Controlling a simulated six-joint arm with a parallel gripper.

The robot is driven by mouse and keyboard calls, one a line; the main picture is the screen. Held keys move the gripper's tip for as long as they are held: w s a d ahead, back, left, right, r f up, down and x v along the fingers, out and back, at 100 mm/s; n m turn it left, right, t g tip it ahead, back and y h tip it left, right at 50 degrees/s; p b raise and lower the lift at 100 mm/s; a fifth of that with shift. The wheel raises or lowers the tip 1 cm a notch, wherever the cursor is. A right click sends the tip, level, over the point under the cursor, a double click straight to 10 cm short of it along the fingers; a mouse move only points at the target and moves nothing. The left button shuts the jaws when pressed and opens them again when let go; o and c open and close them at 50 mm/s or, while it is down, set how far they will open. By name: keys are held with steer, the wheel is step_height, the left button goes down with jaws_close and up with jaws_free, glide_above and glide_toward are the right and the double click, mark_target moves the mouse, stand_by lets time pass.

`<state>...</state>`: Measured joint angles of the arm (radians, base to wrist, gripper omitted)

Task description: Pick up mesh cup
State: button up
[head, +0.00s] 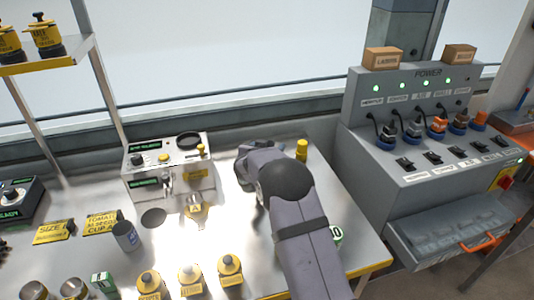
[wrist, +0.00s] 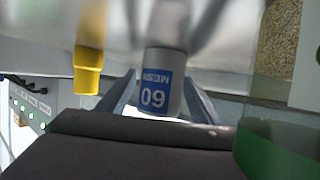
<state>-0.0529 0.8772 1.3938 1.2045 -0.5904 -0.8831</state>
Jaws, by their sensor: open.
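A light mesh cup with a blue label reading MESH 60 (wrist: 160,92) shows in the middle of the wrist view, its lettering upside down. My gripper (wrist: 160,98) is open, with one dark finger on each side of this cup. I cannot tell whether either finger touches it. In the head view my arm hides the blue-labelled cup and the fingers. A yellow cup (head: 301,149) stands beyond my arm in the head view. A green-labelled item marked 10 (head: 336,235) shows partly to the right of my forearm.
The seeder box (head: 168,170) stands left of my arm. Several yellow-labelled jars (head: 190,280) line the front. In the wrist view, the yellow cup (wrist: 90,45) is at left and a green-banded container (wrist: 280,150) is close at right. The power console (head: 430,130) is at the right.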

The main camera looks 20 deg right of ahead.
steer(key=shift+w+d+f, duration=0.25)
steer(key=shift+w, duration=0.15)
steer(key=c, duration=1.1)
steer(key=shift+c, duration=0.2)
steer(key=shift+r, duration=0.15)
step_height(320, 180, up, 10)
steer(key=p, duration=0.2)
steer(key=shift+p, duration=0.35)
